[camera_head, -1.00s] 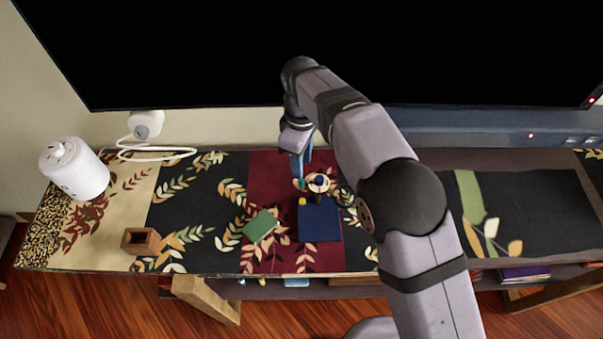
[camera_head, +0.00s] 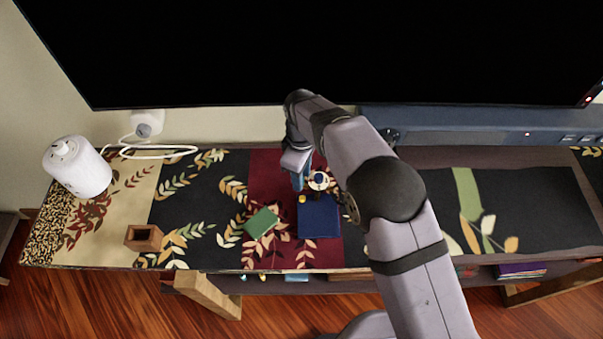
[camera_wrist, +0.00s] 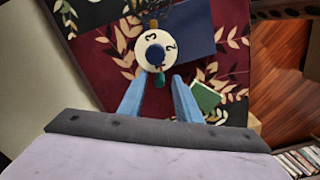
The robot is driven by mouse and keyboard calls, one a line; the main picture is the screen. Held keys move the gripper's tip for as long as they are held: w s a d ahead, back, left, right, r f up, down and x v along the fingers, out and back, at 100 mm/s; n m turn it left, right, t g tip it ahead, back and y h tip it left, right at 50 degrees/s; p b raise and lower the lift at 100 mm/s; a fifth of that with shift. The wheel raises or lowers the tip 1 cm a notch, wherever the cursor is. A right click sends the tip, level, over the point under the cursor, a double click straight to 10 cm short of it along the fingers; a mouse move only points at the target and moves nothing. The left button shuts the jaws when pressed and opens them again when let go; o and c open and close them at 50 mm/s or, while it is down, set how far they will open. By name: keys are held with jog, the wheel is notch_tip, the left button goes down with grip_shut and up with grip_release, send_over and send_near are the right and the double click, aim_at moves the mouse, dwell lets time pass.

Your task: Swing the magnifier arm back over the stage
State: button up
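A cream disc (camera_head: 319,181) with a blue knob in its middle stands at the back edge of a dark blue square plate (camera_head: 320,222). In the wrist view the disc (camera_wrist: 144,42) shows the numbers 2 and 3, and the plate (camera_wrist: 190,27) lies behind it. I cannot make out clearly which part is the magnifier arm. My gripper (camera_wrist: 159,78) is open, its two light blue fingers pointing at the disc's near side. A small teal piece (camera_wrist: 159,81) shows between the fingertips, with no clear contact. In the head view my gripper (camera_head: 302,183) is just left of the disc.
A green block (camera_head: 262,222) lies left of the plate. A small yellow knob (camera_head: 302,199) shows by the plate's corner. A brown open box (camera_head: 144,238) and a white cylinder (camera_head: 77,167) stand farther left. A large black screen (camera_head: 330,50) hangs behind the table.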

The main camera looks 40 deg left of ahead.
grip_shut()
jog(key=shift+w+d+m, duration=0.1)
jog(key=shift+w+m, duration=0.9)
jog(key=shift+m, duration=1.6)
jog(key=shift+w+m, duration=0.95)
jog(key=shift+m, duration=1.65)
jog(key=shift+w+d+m, duration=0.1)
jog(key=shift+w+m, duration=0.9)
jog(key=shift+m, duration=1.6)
